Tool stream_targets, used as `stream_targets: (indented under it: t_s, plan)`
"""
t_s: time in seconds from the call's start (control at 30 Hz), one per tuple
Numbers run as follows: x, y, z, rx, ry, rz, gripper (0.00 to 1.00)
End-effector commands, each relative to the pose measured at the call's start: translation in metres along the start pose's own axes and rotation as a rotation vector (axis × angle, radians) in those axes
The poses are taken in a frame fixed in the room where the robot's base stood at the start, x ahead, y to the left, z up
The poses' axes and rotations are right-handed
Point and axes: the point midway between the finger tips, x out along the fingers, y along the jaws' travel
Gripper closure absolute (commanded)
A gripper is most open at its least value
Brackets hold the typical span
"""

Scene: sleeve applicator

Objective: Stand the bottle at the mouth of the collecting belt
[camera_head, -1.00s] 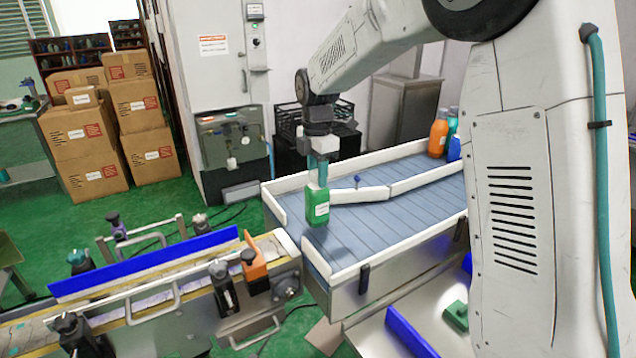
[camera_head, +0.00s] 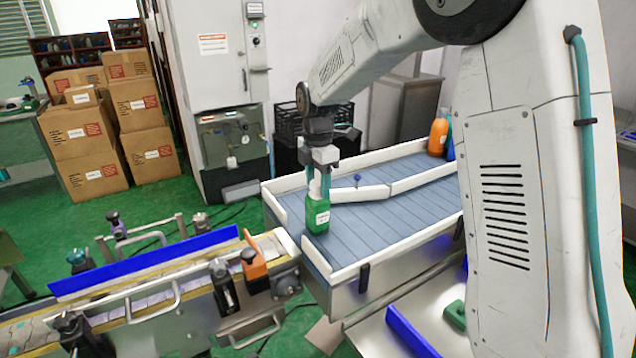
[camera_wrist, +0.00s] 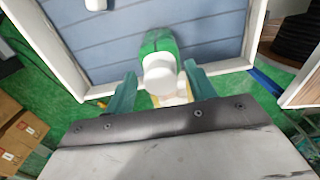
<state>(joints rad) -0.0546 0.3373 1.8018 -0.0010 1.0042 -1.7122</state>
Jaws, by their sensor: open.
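The green bottle (camera_head: 317,216) with a white label stands upright at the near left end of the blue-grey collecting belt (camera_head: 375,222), between the ends of its white side rails. My gripper (camera_head: 319,190) is directly above it, pointing down, with its teal fingers around the bottle's top. In the wrist view the bottle (camera_wrist: 158,42) shows its white cap between the two fingers of my gripper (camera_wrist: 160,76). The fingers are open, with visible gaps beside the cap. The bottle's base is hidden in the wrist view.
An orange bottle (camera_head: 438,137) and others stand at the belt's far end. A white angled guide rail (camera_head: 360,194) lies just right of the green bottle. A conveyor with a blue rail (camera_head: 150,265) ends at lower left, across a gap. Cardboard boxes (camera_head: 85,150) are stacked behind.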

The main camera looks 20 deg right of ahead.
Motion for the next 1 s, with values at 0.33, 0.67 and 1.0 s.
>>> stream_targets:
  t_s: [0.33, 0.67, 1.0]
  plan:
    - [-0.065, 0.001, 0.000, 0.000, -0.001, 0.005, 0.45]
    - [-0.115, 0.000, 0.000, 0.000, 0.000, 0.002, 0.45]
    - [-0.130, -0.019, -0.001, 0.078, -0.001, 0.009, 0.45]
